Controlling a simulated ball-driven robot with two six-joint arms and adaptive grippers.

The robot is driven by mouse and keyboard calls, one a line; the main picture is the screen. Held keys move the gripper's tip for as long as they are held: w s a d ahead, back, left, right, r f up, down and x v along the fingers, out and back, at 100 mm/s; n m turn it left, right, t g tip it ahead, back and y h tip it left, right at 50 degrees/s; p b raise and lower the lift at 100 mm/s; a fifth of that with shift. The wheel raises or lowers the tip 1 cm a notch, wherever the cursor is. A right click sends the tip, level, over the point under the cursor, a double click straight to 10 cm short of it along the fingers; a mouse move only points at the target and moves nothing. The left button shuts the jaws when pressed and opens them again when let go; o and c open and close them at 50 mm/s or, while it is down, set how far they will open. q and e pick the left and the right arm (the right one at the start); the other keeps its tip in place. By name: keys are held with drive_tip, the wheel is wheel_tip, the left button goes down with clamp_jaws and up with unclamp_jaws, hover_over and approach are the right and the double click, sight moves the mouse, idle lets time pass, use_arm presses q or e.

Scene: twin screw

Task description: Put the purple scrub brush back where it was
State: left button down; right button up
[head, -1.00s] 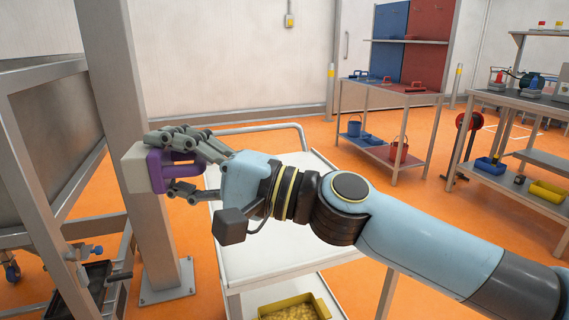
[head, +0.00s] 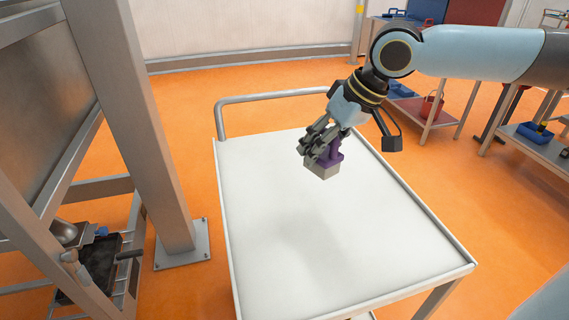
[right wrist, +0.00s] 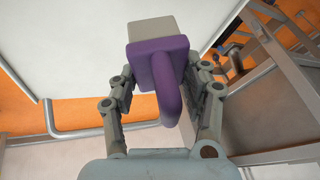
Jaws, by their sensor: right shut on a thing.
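The purple scrub brush (head: 329,162) has a purple handle and a pale grey block below it. My right gripper (head: 322,146) is shut on its handle and holds it over the white cart top (head: 290,240), bristle block downward. Whether the block touches the cart top is not clear in the head view. In the right wrist view the brush (right wrist: 164,62) sits between the fingers of my right gripper (right wrist: 160,95), with the handle loop toward the palm. My left gripper is not in view.
The cart top is otherwise bare, with a raised rim and a push handle (head: 270,97) at its far end. A grey metal post (head: 130,130) and frame stand to the left. Shelves with blue and red items (head: 432,105) stand at the back right.

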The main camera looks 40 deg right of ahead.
drive_tip(key=shift+d, duration=0.85)
drive_tip(key=shift+w+d+h, duration=0.2)
drive_tip(key=shift+w+h, duration=0.05)
drive_tip(key=shift+h, duration=0.05)
drive_tip(key=w+f+b, duration=0.1)
drive_tip(key=w+f, duration=0.1)
drive_tip(key=w, duration=0.1)
drive_tip(key=w+f+b, duration=0.1)
drive_tip(key=w+f, duration=0.1)
drive_tip(key=w, duration=0.2)
drive_tip(key=w+a+f+b, duration=0.1)
drive_tip(key=w+f+b, duration=0.1)
drive_tip(key=w, duration=0.2)
drive_tip(key=shift+f, duration=0.4)
wheel_tip(320, 180, down, 4)
drive_tip(key=shift+f+b, duration=0.1)
drive_tip(key=shift+b, duration=0.25)
drive_tip(key=o, duration=1)
